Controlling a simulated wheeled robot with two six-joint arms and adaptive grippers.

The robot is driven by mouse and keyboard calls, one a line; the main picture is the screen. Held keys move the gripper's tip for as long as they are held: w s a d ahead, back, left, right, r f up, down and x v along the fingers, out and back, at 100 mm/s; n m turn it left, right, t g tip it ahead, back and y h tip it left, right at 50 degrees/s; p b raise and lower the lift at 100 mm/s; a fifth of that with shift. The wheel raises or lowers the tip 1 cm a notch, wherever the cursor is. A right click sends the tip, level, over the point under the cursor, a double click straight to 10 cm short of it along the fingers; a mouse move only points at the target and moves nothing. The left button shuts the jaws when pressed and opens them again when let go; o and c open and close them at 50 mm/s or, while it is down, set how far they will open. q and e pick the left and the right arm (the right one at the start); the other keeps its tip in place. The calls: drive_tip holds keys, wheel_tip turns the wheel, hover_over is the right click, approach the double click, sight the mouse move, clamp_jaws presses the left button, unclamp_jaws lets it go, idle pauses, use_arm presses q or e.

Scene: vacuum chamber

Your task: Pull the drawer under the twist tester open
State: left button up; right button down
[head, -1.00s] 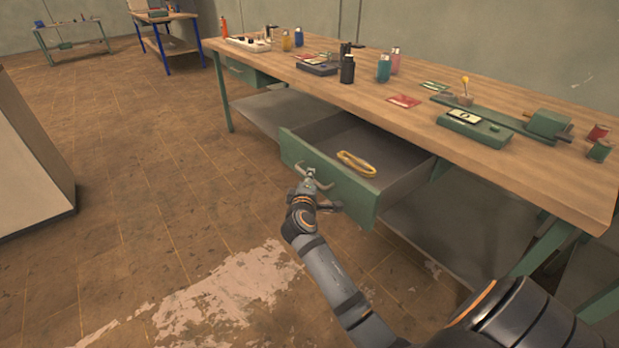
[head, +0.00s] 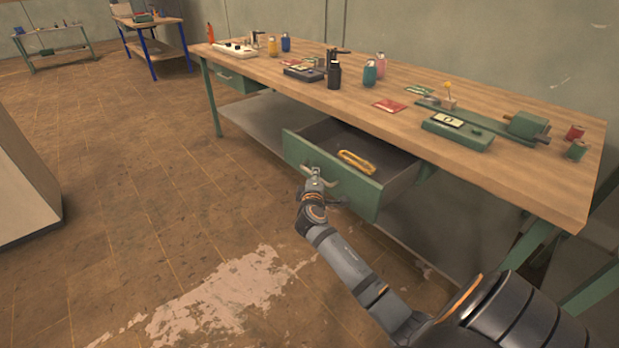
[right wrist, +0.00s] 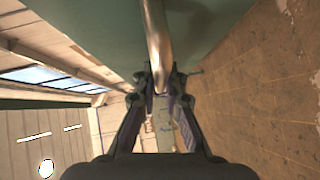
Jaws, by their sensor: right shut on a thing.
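The green drawer (head: 330,176) under the right part of the wooden bench stands partly open, with a yellow oblong loop (head: 356,161) inside. Above it on the bench is a green device with a long rail and block (head: 525,126), which looks like the twist tester. My right gripper (head: 315,184) is at the drawer front, shut on its metal handle. In the right wrist view the handle bar (right wrist: 157,45) runs between the fingertips (right wrist: 160,82), beside the green front. My left gripper is not in view.
The bench top (head: 450,90) carries bottles, a red card (head: 390,105) and a green box (head: 457,132). A second drawer (head: 235,80), shut, is at the bench's far left. The floor before the drawer is clear. A pale block (head: 25,190) stands at the left edge.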

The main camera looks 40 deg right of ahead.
drive_tip(key=c, duration=1.7)
unclamp_jaws()
drive_tip(key=v, duration=1.2)
